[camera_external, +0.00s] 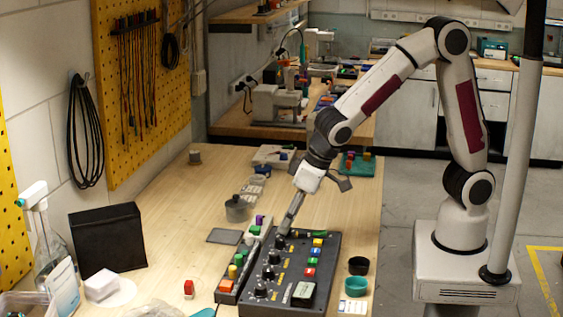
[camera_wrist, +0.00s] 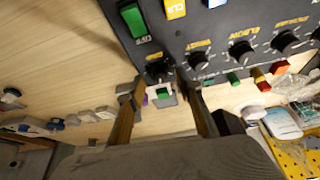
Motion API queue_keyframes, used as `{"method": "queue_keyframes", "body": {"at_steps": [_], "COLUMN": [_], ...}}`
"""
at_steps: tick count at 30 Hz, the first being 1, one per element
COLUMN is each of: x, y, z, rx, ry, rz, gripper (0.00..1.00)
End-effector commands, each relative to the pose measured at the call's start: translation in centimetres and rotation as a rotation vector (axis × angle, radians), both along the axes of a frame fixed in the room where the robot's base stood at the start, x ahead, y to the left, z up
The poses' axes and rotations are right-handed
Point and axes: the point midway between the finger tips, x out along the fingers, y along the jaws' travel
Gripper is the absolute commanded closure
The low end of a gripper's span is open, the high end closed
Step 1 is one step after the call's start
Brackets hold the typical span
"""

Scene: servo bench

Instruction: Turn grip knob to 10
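The dark control panel (camera_external: 322,268) lies on the bench with a row of black knobs along its left side. The end knob (camera_wrist: 158,70), at the far end of the row, appears to be the grip knob; its yellow label is too small to read surely. It also shows below my fingers in the external view (camera_external: 279,242). My gripper (camera_wrist: 160,88) points down at this knob, its fingers apart on either side of it. A gap seems to show between fingers and knob; contact cannot be told. The knob's pointer setting is not readable.
Other knobs (camera_wrist: 242,52) continue along the row. A narrow strip with coloured blocks (camera_external: 238,262) runs close beside the panel.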

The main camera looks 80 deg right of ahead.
Motion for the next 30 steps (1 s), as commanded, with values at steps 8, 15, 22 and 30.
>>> {"method": "queue_keyframes", "body": {"at_steps": [8,15,22,30], "x": [0.37,0.39,0.38,0.39], "y": [-0.04,-0.03,-0.02,-0.04], "z": [-0.93,-0.93,-0.92,-0.91], "rx": [0.001,0.001,0.001,0.001], "ry": [0.0,0.0,0.0,0.0], "rz": [-0.002,-0.001,-0.001,0.005], "gripper": [0.65,0.65,1.0,1.0]}}
